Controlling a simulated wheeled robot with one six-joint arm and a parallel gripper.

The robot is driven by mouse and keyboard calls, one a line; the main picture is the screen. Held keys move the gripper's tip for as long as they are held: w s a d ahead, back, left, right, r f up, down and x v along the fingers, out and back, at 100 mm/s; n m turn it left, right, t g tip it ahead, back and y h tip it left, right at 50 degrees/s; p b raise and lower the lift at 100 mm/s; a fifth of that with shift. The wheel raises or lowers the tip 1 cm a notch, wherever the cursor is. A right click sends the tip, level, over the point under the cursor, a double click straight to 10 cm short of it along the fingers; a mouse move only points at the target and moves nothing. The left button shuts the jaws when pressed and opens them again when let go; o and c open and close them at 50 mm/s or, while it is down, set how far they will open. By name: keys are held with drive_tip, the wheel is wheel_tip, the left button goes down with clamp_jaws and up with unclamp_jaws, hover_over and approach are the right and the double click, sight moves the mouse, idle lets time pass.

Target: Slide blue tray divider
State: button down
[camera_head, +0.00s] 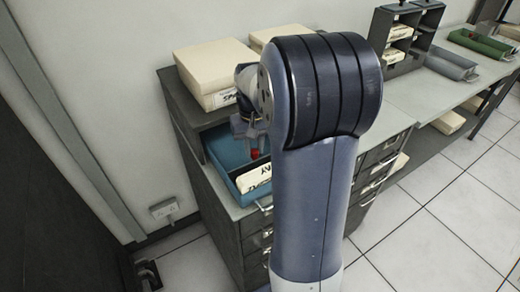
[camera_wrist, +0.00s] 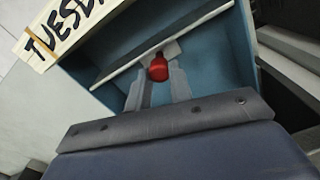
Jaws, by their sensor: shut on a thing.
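The blue tray (camera_head: 220,150) sits in an opening of a dark grey cabinet, left of my arm. In the wrist view the tray's blue inner wall (camera_wrist: 232,50) surrounds a thin grey divider (camera_wrist: 120,72) running across it. A red knob (camera_wrist: 158,68) sits at the divider's middle and also shows in the head view (camera_head: 254,153). My gripper (camera_wrist: 160,82) is shut on the divider at this knob, with a finger on each side. A cream card block (camera_head: 254,177) stands at the tray's front end; it reads "TUESDAY" in part in the wrist view. My arm hides the tray's right side.
Cream boxes (camera_head: 212,70) lie on the cabinet top above the tray. Grey drawers (camera_head: 258,242) are below. A counter (camera_head: 402,92) at the right holds a dark rack (camera_head: 404,38), a grey tray (camera_head: 451,65) and a green tray (camera_head: 480,43). Tiled floor (camera_head: 425,225) is clear at the right.

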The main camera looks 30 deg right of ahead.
sight(253, 149)
drive_tip(key=shift+w, duration=0.4)
drive_tip(key=c, duration=1.3)
unclamp_jaws()
drive_tip(key=shift+o, duration=0.2)
wheel_tip(253, 149, up, 11)
drive_tip(key=shift+f, duration=0.2)
